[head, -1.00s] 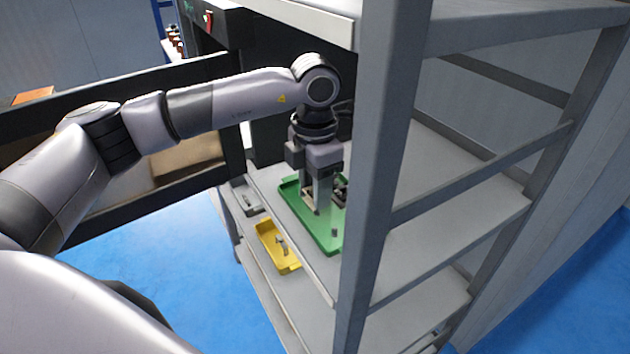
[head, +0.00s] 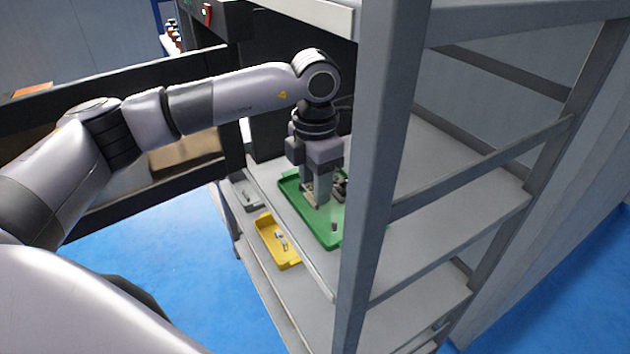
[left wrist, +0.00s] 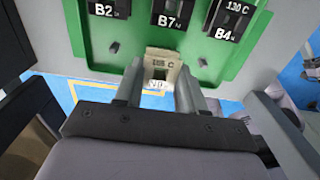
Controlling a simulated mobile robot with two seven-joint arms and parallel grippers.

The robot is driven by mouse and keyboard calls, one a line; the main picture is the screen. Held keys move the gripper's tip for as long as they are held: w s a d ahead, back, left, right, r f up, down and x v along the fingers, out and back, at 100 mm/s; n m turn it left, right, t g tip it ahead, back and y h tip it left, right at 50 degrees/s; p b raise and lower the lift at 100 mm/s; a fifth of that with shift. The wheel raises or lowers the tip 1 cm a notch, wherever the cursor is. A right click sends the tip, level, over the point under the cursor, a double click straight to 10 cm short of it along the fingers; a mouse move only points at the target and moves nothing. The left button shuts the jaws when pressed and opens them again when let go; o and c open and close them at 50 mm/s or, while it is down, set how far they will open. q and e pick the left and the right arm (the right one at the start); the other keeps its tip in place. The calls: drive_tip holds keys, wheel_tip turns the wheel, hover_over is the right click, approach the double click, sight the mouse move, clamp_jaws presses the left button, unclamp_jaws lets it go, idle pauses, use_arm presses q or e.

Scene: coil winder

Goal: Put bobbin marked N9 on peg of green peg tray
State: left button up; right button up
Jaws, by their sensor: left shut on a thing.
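My left gripper (head: 316,198) points down into the green peg tray (head: 289,186) on the shelf. It is shut on a pale beige bobbin (left wrist: 160,64), which sits between the fingertips (left wrist: 160,84) in the left wrist view. The bobbin's top label seems to end in "C"; its lower mark is too blurred to read. It is over the near edge part of the green tray (left wrist: 92,42); I cannot tell whether it is around a peg. Dark bobbins marked B2 (left wrist: 104,10), B7 (left wrist: 170,15) and B4 (left wrist: 227,27) stand in the tray. My right gripper is out of view.
A bare peg (head: 334,227) stands near the green tray's front end. A yellow tray (head: 268,246) with a small metallic item lies left of it, lower in the picture. A grey shelf upright (head: 378,150) stands close to the right of my gripper and hides part of the tray.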

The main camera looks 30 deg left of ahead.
use_arm(q)
drive_tip(key=shift+f, duration=0.25)
drive_tip(key=shift+f+b, duration=0.85)
drive_tip(key=shift+f, duration=0.05)
drive_tip(key=o, duration=1.1)
drive_tip(key=shift+r, duration=0.1)
drive_tip(key=shift+r, duration=3.55)
drive_tip(key=shift+s, duration=0.1)
